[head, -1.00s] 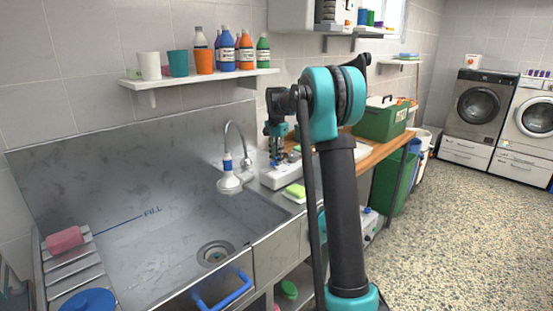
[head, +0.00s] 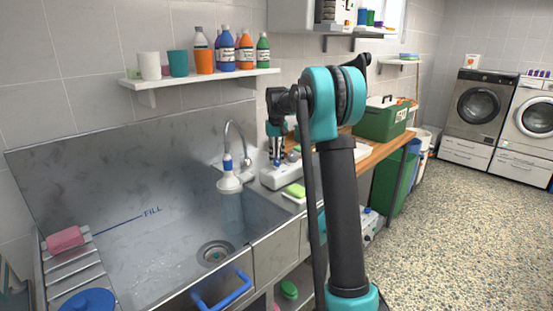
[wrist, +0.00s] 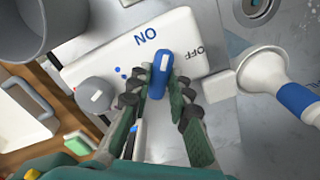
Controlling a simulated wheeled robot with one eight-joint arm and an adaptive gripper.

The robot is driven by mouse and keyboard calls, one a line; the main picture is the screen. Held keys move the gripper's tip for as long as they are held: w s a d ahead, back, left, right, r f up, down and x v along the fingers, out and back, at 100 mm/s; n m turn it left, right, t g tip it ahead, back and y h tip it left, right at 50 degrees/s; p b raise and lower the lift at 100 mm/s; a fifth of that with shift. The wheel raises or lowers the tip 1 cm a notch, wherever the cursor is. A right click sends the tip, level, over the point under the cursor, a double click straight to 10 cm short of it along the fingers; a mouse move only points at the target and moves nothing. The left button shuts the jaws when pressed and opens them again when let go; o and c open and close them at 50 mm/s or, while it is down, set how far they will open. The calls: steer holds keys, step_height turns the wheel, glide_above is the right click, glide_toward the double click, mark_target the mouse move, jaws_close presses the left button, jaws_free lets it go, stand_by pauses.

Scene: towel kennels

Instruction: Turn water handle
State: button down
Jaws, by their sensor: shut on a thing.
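The blue water handle (wrist: 161,68) sits on the white control box (wrist: 110,62) marked ON and OFF. Its far end points between the two words, nearer ON. My gripper (wrist: 160,88) is shut on the handle, one dark finger on each side. In the head view my gripper (head: 277,150) reaches down to the box behind the sink's right edge and hides most of the handle. The white shower head with a blue band (head: 229,182) hangs over the steel sink (head: 130,255). A faint bluish stream of water (head: 232,208) falls below it.
A grey knob (wrist: 95,92) is on the box near my left finger. The shower head's blue-banded neck (wrist: 300,100) is close at right. A green sponge (head: 296,190) lies in front of the box. A green case (head: 380,120) stands on the wooden counter.

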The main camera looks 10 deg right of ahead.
mark_target(277, 159)
steer(key=shift+n, duration=0.6)
steer(key=c, duration=1.4)
jaws_free()
step_height(277, 159, up, 12)
